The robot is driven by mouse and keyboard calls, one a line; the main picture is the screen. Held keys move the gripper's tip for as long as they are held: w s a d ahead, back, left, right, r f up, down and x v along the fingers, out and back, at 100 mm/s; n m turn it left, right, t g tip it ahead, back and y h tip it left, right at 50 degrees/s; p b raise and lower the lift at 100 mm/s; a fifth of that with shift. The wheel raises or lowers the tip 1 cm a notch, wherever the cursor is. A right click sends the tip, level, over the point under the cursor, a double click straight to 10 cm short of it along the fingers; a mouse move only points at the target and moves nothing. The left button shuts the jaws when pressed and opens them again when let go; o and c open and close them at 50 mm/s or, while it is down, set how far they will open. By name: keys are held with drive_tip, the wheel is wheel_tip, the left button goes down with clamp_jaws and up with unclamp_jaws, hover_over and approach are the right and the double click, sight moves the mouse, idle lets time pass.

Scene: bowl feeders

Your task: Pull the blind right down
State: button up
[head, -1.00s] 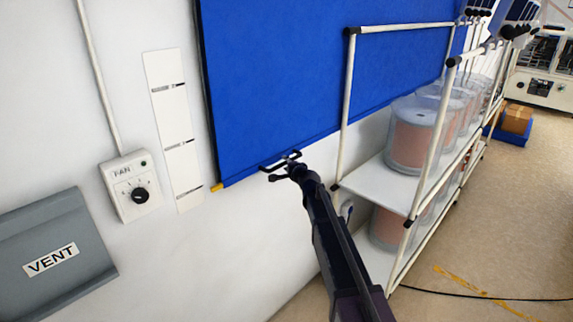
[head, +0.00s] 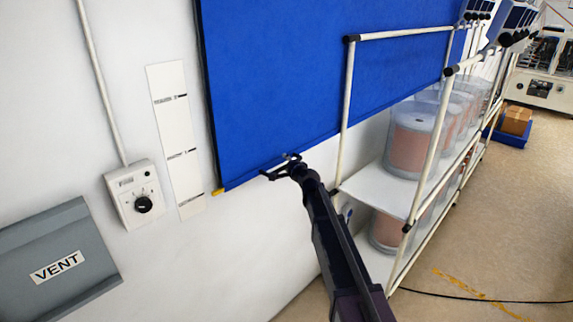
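The blue blind (head: 300,85) hangs over most of the wall. Its lower edge slants across the picture, with a small yellow tab (head: 218,191) at the left corner. The tab is about level with the lowest mark on a white strip (head: 174,130) beside the blind. My gripper (head: 279,166) is at the blind's lower edge, right of the tab. Dark forked parts show there against the blue edge and white wall. I cannot separate fingers from a possible dark pull, or tell whether the gripper holds anything.
A white-framed rack (head: 371,184) with several clear drums (head: 411,140) stands close right of my arm. A fan control (head: 134,194) and a grey vent cover (head: 58,258) are on the wall at left. A cable (head: 480,296) crosses the floor.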

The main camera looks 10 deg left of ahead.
drive_tip(key=shift+r+p, duration=11.85)
drive_tip(key=shift+r, duration=0.4)
drive_tip(key=p+v, duration=0.1)
drive_tip(key=v, duration=0.8)
drive_tip(key=shift+s+f, duration=0.1)
drive_tip(key=shift+f, duration=0.05)
drive_tip(key=shift+f+p+v, duration=0.2)
drive_tip(key=shift+v, duration=0.95)
drive_tip(key=shift+f+p+v, duration=0.2)
drive_tip(key=shift+f+v, duration=0.05)
drive_tip(key=shift+v, duration=0.9)
drive_tip(key=shift+d+r, duration=0.1)
drive_tip(key=shift+r, duration=0.1)
drive_tip(key=b+x, duration=0.2)
drive_tip(key=x, duration=1.2)
drive_tip(key=shift+b, duration=0.3)
drive_tip(key=shift+s, duration=0.1)
clamp_jaws()
